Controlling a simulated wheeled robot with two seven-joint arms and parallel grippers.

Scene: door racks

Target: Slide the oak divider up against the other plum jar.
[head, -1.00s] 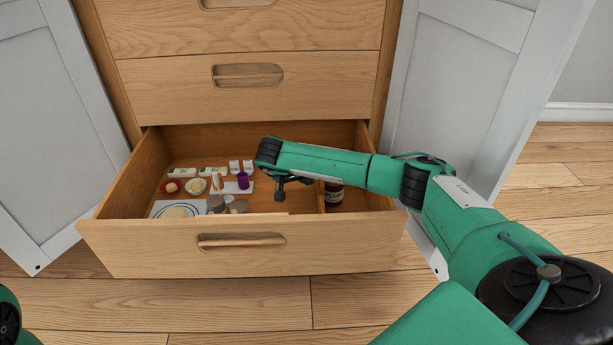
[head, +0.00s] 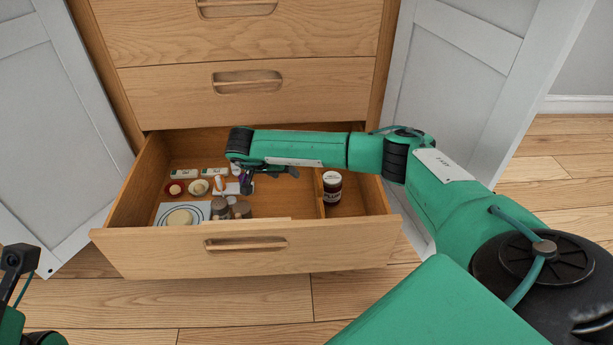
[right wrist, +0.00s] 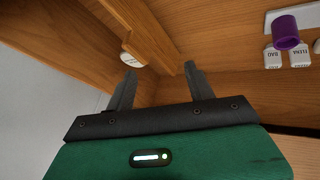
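The oak divider (head: 320,196) stands in the open drawer, right of the middle; it also shows in the right wrist view (right wrist: 145,32). A dark jar with a white lid, labelled PLUM (head: 332,188), stands close to its right side; I cannot tell if they touch. A pale lid (right wrist: 131,59) shows behind a finger in the right wrist view. No second plum jar can be made out. My right gripper (head: 270,178) is over the drawer, left of the divider. In the right wrist view its fingers (right wrist: 159,72) are apart, with nothing gripped. My left gripper is out of view.
The drawer front (head: 170,253) and side walls bound the space. Cabinet doors stand open either side.

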